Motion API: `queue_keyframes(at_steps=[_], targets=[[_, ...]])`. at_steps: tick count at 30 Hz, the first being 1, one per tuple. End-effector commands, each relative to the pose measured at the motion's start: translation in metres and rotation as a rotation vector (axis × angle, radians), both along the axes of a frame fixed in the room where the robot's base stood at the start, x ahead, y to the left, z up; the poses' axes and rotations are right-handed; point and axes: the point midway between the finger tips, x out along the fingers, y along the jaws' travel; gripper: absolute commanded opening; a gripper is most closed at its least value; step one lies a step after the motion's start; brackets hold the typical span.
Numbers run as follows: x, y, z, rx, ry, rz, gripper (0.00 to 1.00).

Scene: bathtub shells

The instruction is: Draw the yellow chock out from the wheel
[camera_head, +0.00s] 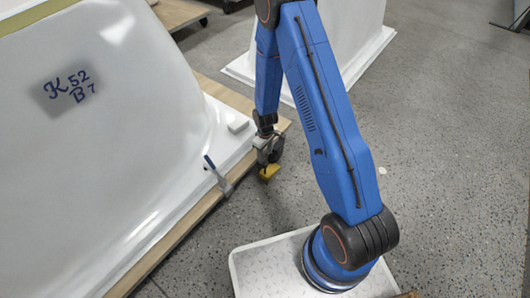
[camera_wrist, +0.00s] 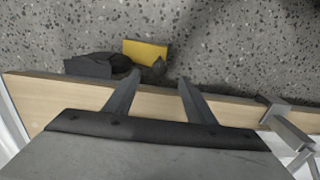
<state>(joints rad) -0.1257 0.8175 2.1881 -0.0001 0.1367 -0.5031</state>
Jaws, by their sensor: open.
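The yellow chock (camera_wrist: 147,52) lies on the speckled floor beside the wooden board's edge in the wrist view. It also shows as a small yellow patch just below my gripper in the head view (camera_head: 269,172). A dark wheel (camera_wrist: 113,63) sits at the chock's left, partly under the board; the exact contact is hard to tell. My gripper (camera_wrist: 160,78) is open and empty. Its two fingers reach over the board's edge, and the chock appears beyond the fingertips, apart from them. In the head view my gripper (camera_head: 268,156) hangs low beside the board's corner.
The wooden board (camera_wrist: 215,107) carries a large white shell (camera_head: 95,130) marked in blue. A clamp with a blue handle (camera_head: 217,174) grips the board's edge near my gripper. Another white shell (camera_head: 345,40) stands behind my arm. The floor (camera_head: 440,130) at the right is clear.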

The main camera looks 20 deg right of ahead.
Motion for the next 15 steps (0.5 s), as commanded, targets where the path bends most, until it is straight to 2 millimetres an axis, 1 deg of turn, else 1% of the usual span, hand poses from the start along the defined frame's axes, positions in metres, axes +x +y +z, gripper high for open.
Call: queue_keyframes(at_steps=[1,9,15], targets=[[-0.001,0.0,-0.006,0.0,0.002,0.0,0.5],[0.0,0.0,-0.038,-0.001,0.001,0.0,0.5],[0.0,0.0,-0.057,0.0,0.0,-0.001,0.5]])
